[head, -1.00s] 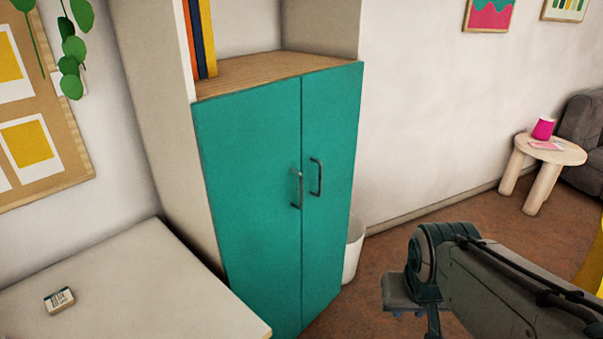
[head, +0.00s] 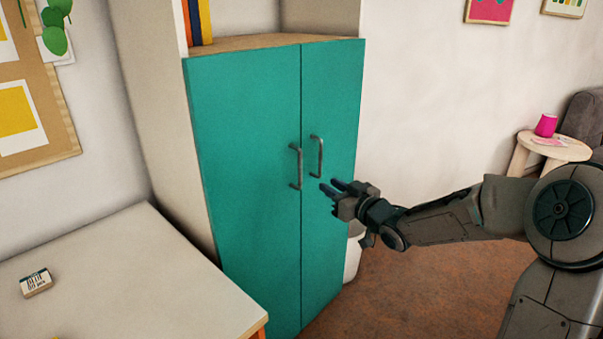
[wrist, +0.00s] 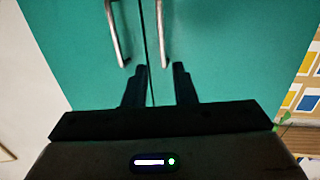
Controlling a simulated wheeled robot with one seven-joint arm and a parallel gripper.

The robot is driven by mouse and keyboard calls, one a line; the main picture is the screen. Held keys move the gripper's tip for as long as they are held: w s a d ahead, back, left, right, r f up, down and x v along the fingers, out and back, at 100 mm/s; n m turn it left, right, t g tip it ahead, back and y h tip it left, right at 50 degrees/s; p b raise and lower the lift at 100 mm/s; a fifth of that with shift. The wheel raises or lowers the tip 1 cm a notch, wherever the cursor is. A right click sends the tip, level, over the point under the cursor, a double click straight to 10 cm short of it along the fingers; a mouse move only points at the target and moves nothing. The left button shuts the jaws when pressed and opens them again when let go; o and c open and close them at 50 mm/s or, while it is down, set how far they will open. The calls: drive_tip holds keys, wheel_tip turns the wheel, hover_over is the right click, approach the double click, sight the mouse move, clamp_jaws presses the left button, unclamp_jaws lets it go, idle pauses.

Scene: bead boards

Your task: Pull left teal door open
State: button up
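The left teal door (head: 245,170) is shut, flush with the right teal door (head: 335,110). Its grey bar handle (head: 296,167) stands upright near the seam between the doors. The right door's handle (head: 317,156) is beside it. My gripper (head: 328,187) is in front of the right door, just below and right of the handles, fingers pointing at the doors. In the wrist view my gripper (wrist: 160,75) is open and empty, its fingers spread either side of the seam.
A pale table (head: 140,275) with a small box (head: 36,283) on it stands left, close to the cabinet. A white bin (head: 353,255) is partly hidden behind the cabinet's right side. A round stool (head: 560,152) stands far right. The brown floor (head: 400,300) in front is clear.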

sight(301, 166)
drive_tip(key=x, duration=1.3)
drive_tip(key=shift+w+a+r+b, duration=0.25)
drive_tip(key=shift+a+r+b, duration=0.05)
drive_tip(key=shift+a+r, duration=0.1)
clamp_jaws()
drive_tip(key=shift+d, duration=0.2)
drive_tip(key=shift+s, duration=0.1)
